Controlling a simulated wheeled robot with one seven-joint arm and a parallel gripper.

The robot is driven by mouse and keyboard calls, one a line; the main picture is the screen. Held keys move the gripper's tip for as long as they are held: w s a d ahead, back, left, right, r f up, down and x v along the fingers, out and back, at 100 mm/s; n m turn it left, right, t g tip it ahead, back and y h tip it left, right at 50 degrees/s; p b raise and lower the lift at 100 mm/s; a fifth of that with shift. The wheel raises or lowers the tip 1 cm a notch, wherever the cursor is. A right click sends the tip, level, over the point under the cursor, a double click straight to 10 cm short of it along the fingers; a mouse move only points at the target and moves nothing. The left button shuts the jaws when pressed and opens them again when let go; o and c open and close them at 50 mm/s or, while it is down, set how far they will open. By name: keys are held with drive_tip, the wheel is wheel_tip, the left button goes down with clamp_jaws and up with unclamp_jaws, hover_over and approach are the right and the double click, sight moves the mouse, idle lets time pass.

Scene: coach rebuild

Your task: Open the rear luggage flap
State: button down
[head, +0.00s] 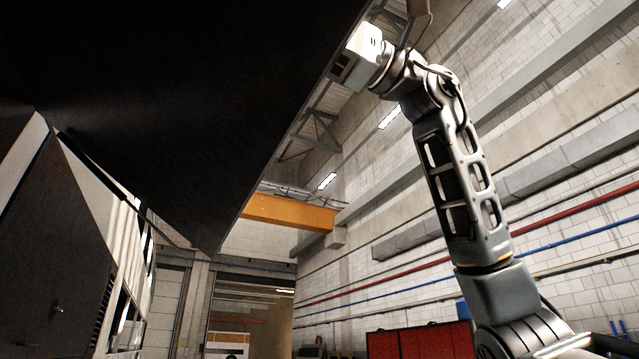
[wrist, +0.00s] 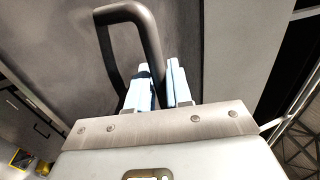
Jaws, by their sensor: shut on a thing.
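The luggage flap (head: 190,100) is a large dark panel that hangs raised and tilted overhead, filling the upper left of the head view. In the wrist view its grey face (wrist: 65,50) fills the background. A dark bar handle (wrist: 125,12) stands out from that face. My gripper (wrist: 159,85) has its two pale fingers on either side of one leg of the handle, shut on it. In the head view my white gripper body (head: 358,57) is up at the flap's right edge; the fingertips and handle are hidden there.
The coach's side (head: 45,235), with a small latch, stands at the lower left under the flap. An orange overhead beam (head: 290,212) crosses behind. Red cabinets (head: 425,341) stand at the block wall's foot. Open space lies right of the flap.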

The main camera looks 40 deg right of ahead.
sight(331, 70)
drive_tip(key=a+f+b, duration=0.1)
drive_tip(key=f, duration=0.1)
drive_tip(key=a+f+b, duration=0.1)
drive_tip(key=f, duration=0.1)
drive_tip(key=w+a+f+b, duration=0.1)
drive_tip(key=f, duration=0.1)
drive_tip(key=shift+a, duration=0.15)
drive_tip(key=c, duration=1.2)
unclamp_jaws()
drive_tip(key=shift+b+v, duration=0.55)
drive_tip(key=shift+v, duration=3.4)
drive_tip(key=shift+f+v, duration=0.3)
drive_tip(key=shift+v, duration=1.15)
drive_tip(key=shift+f+v, duration=0.25)
drive_tip(key=shift+v, duration=1.25)
drive_tip(key=shift+f+v, duration=0.3)
drive_tip(key=shift+v, duration=1.15)
